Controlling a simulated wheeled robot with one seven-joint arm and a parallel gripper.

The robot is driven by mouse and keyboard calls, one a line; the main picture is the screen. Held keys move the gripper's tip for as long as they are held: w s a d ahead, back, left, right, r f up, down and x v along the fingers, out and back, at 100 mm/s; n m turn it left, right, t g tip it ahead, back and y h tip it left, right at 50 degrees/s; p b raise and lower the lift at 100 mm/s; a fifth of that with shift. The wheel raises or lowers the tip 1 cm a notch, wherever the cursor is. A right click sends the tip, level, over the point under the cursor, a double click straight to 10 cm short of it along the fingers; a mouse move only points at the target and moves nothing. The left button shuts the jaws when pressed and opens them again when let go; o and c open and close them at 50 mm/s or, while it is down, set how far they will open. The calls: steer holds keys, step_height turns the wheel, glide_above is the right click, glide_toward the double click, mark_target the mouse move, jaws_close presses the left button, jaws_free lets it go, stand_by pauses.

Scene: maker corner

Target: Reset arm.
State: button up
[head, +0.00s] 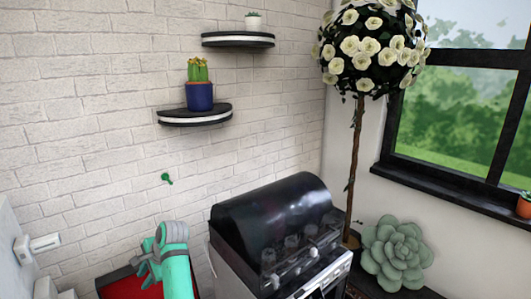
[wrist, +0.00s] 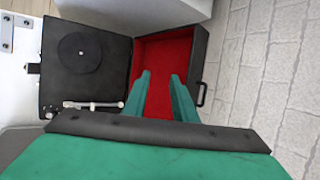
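My gripper (wrist: 160,76) shows in the wrist view with its two teal fingers apart and nothing between them. It points toward an open case with a red interior (wrist: 170,58). In the head view my teal and grey arm end (head: 172,262) is at the lower left, in front of the brick wall. The fingertips are hard to make out there.
A black turntable (wrist: 88,68) lies left of the red interior. In the head view, a machine with a dark domed cover (head: 275,215) stands right of my arm. Wall shelves (head: 195,117) hold potted cacti. A flowering tree (head: 357,150) and succulent (head: 394,252) stand right.

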steer(key=s+d+f+t, duration=0.2)
steer(key=d+f, duration=0.4)
steer(key=f, duration=0.4)
steer(key=s+d+f+t, duration=0.2)
steer(key=d+f, duration=0.4)
steer(key=f, duration=0.5)
steer(key=shift+n+t+h, duration=0.7)
steer(key=shift+t+h, duration=0.2)
steer(key=s+d+f, duration=0.7)
steer(key=shift+s+d+f, duration=0.15)
steer(key=shift+s+d, duration=0.05)
steer(key=s+d+r+n+t+h, duration=0.1)
steer(key=s+d+t, duration=0.1)
steer(key=s+d, duration=0.5)
steer(key=s+d+n+t+h, duration=0.15)
steer(key=s+d, duration=0.25)
steer(key=s, duration=0.7)
steer(key=s+d+r+n+t+h, duration=0.1)
steer(key=s+d, duration=0.4)
steer(key=s, duration=0.3)
steer(key=s+d+r+n+t+h, duration=0.1)
steer(key=s+d+r+n+t, duration=0.2)
steer(key=s+r, duration=1.2)
step_height(320, 180, up, 3)
steer(key=shift+s+d+f+n, duration=0.15)
steer(key=shift+d+n, duration=0.15)
steer(key=shift+n, duration=0.35)
steer(key=shift+h, duration=0.25)
